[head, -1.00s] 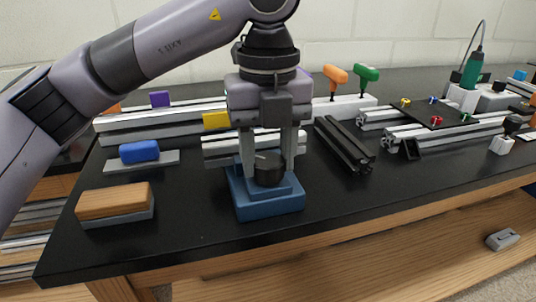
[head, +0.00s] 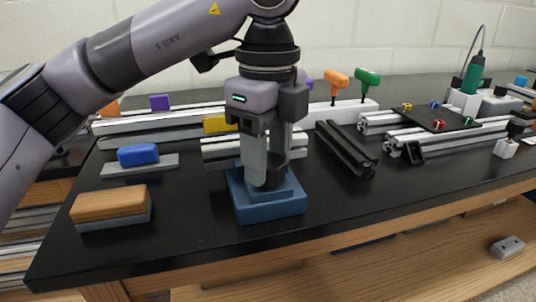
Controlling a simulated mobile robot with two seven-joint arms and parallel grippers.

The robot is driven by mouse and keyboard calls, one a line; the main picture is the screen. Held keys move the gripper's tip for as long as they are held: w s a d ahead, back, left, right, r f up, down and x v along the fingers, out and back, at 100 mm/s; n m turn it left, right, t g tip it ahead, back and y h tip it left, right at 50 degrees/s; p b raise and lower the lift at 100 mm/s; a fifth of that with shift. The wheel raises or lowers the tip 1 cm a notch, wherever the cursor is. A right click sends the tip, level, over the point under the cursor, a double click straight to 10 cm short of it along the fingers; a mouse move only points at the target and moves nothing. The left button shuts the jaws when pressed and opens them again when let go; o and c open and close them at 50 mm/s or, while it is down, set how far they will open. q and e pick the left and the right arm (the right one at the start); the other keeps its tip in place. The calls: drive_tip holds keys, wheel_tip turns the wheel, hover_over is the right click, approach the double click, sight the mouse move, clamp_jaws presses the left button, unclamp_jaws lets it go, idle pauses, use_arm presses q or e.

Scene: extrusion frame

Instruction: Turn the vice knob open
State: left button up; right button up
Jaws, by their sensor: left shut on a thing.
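The blue vice (head: 272,210) stands on the black bench top near its front edge. My left gripper (head: 264,178) points straight down over it, with its fingers shut on the dark round vice knob (head: 277,178). The fingers hide most of the knob, and one finger stands nearly in front of the other. My right gripper does not show.
A wooden block on a grey base (head: 110,204) and a blue block (head: 138,155) lie to the left. Dark extrusion bars (head: 345,148) lie to the right, and orange and green handled tools (head: 368,79) stand behind. The bench front between the vice and right edge is clear.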

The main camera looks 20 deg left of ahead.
sight(268, 161)
use_arm(q)
drive_tip(key=shift+r, duration=0.1)
idle(0.4)
drive_tip(key=o, duration=1.1)
drive_tip(key=shift+c, duration=0.2)
wheel_tip(268, 161, up, 7)
drive_tip(key=shift+r+p, duration=0.1)
drive_tip(key=shift+p, duration=0.75)
